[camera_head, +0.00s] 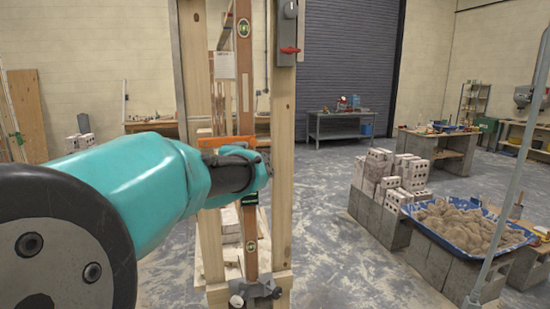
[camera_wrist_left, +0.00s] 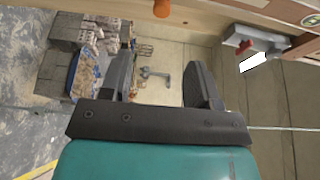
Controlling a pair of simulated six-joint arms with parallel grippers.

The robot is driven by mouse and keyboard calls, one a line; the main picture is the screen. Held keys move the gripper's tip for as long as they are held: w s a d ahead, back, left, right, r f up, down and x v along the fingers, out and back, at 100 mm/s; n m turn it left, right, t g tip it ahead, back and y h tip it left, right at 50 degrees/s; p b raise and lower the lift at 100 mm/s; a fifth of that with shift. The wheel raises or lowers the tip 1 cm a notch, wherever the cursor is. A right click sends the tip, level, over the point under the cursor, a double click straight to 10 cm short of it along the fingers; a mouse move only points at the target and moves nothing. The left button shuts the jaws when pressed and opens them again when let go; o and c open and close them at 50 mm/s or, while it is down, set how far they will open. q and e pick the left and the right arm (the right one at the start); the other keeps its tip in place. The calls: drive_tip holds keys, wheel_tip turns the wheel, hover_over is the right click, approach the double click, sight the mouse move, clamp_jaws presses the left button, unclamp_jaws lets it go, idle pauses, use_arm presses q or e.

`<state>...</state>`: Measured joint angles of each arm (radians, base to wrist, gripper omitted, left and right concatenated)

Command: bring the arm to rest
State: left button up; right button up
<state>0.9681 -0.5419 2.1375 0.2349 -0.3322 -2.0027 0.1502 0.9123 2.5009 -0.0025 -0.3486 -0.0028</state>
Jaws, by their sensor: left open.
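My left arm (camera_head: 140,185) reaches in from the left in the camera_head view. Its left gripper (camera_head: 252,170) is in front of the wooden post frame (camera_head: 283,180), and its fingertips are hard to make out there. In the left wrist view both fingers of the left gripper (camera_wrist_left: 160,75) stand apart with nothing between them. My right gripper is not in view.
A grey switch box (camera_head: 290,40) with a red lever is on the right post. A spirit level (camera_head: 243,100) stands upright between the posts. A blue tub (camera_head: 510,240) of mortar sits on blocks at right, beside stacked bricks (camera_head: 380,170). The middle floor is clear.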

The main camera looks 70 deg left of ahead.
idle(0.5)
use_arm(q)
drive_tip(key=w+f+n+t+h, duration=0.1)
drive_tip(key=w+f+h, duration=0.5)
drive_tip(key=w+f, duration=0.95)
drive_tip(key=w+d+f+n+h, duration=0.1)
drive_tip(key=w+d+f+h, duration=0.35)
drive_tip(key=f, duration=0.65)
drive_tip(key=w+d+f+n+h, duration=0.1)
drive_tip(key=w+d+f, duration=0.55)
drive_tip(key=f, duration=0.45)
drive_tip(key=w+d+f+n+g+h, duration=0.1)
drive_tip(key=w+d+f+g+h, duration=0.15)
drive_tip(key=d+f, duration=0.55)
drive_tip(key=w+d+f+n+g+h, duration=0.1)
drive_tip(key=d+f+h, duration=0.2)
drive_tip(key=d+f, duration=0.5)
drive_tip(key=s+d+f+n+g+h, duration=0.1)
drive_tip(key=s+d+f, duration=0.2)
drive_tip(key=d, duration=0.3)
drive_tip(key=s+d+f+g, duration=0.2)
drive_tip(key=d+f, duration=0.3)
drive_tip(key=d, duration=0.1)
drive_tip(key=s+d+f+n+g+h, duration=0.1)
drive_tip(key=s+d+f+g, duration=0.1)
drive_tip(key=d+f, duration=0.3)
drive_tip(key=shift+s+d+n+h, duration=0.3)
drive_tip(key=shift+s+d, duration=0.45)
drive_tip(key=shift+s, duration=0.1)
